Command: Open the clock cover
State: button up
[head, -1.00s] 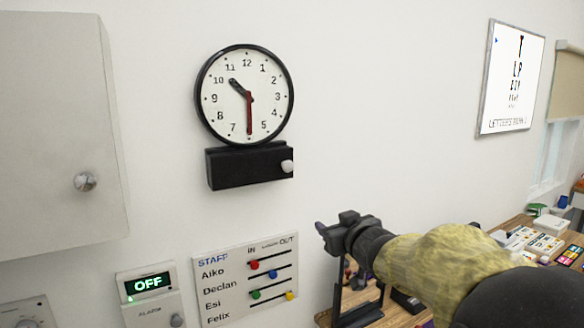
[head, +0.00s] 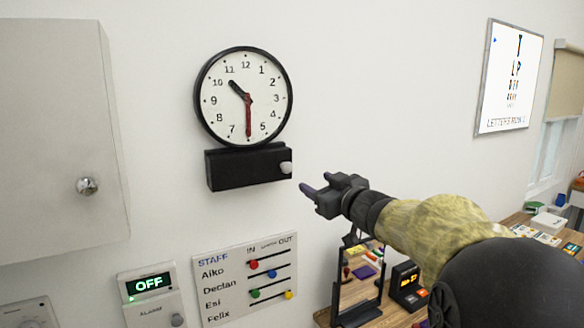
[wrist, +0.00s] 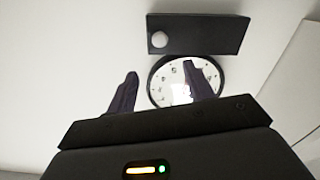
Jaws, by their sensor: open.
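The round wall clock (head: 222,108) has a black rim and a white face with a dark hand and a red hand. A black box (head: 238,170) with a white knob (head: 286,167) at its right end sits directly below it. I cannot tell whether a clear cover lies over the face. My gripper (head: 304,190) is just right of the knob and slightly lower, apart from it. In the wrist view, the open, empty fingers (wrist: 160,88) point toward the clock (wrist: 158,92), and the black box (wrist: 205,34) and knob (wrist: 159,40) show above it.
A white cabinet (head: 50,140) with a round knob is at the left. The staff board (head: 225,285) and the alarm panel (head: 150,290) are below. A mirror (head: 358,285) stands on a desk under my arm. The wall around the clock is clear.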

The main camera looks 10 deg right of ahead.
aim_at(289, 168)
jog(key=p+x, duration=0.4)
jog(key=x, duration=0.9)
jog(key=shift+w+f, duration=0.1)
jog(key=shift+w, duration=0.1)
grip_shut()
jog(key=shift+s+d+f+h+b, duration=0.15)
jog(key=shift+h+b, duration=0.15)
jog(key=shift+b, duration=0.3)
